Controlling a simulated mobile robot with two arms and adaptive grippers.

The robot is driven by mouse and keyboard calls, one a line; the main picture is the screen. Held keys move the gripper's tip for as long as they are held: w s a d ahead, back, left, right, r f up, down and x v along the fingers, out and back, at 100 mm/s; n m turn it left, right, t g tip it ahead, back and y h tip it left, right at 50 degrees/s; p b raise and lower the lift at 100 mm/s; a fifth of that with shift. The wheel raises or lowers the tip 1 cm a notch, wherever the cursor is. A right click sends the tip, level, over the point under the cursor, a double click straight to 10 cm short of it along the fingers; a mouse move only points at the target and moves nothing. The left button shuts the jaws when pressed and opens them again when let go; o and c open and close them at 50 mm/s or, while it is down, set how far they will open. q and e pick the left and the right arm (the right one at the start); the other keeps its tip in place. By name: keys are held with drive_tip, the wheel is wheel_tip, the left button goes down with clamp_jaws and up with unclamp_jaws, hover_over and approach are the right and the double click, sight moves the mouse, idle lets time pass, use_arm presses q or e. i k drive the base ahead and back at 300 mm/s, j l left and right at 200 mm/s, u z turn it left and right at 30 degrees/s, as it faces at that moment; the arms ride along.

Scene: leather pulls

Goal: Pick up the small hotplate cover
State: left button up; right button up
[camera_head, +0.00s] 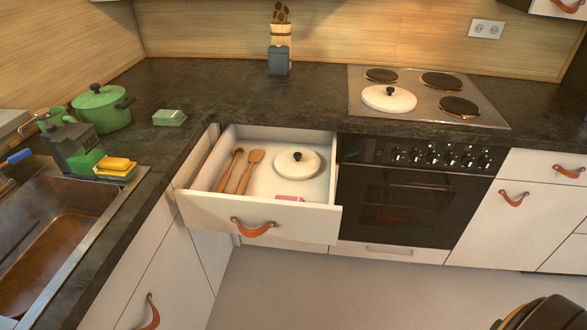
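A round white cover with a dark knob (297,166) lies in the open drawer, toward its right side. A second white cover with a dark knob (388,99) sits on the hob's front left plate. The one in the drawer looks slightly smaller in the picture. The open drawer (285,220) has a white front and an orange leather pull. Neither of my grippers shows in the head view. Only a dark rounded shape, cut off at the lower right edge, can be seen, with no fingers visible.
Two wooden utensils (243,170) and a pink item (291,198) share the drawer. The hob (421,115) has three bare plates. A green pot (101,109), sponges (116,167) and a sink (45,235) are at left. The floor (330,290) before the drawer is clear.

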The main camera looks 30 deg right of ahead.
sight(295, 164)
drive_tip(key=z, duration=1.85)
drive_tip(key=u, duration=0.25)
drive_tip(key=i+l+u, duration=0.15)
drive_tip(key=u, duration=0.3)
drive_tip(key=i+l+u, duration=0.25)
drive_tip(key=u, duration=0.25)
drive_tip(key=i+l+u, duration=0.15)
drive_tip(key=l+u, duration=0.3)
drive_tip(key=j, duration=0.1)
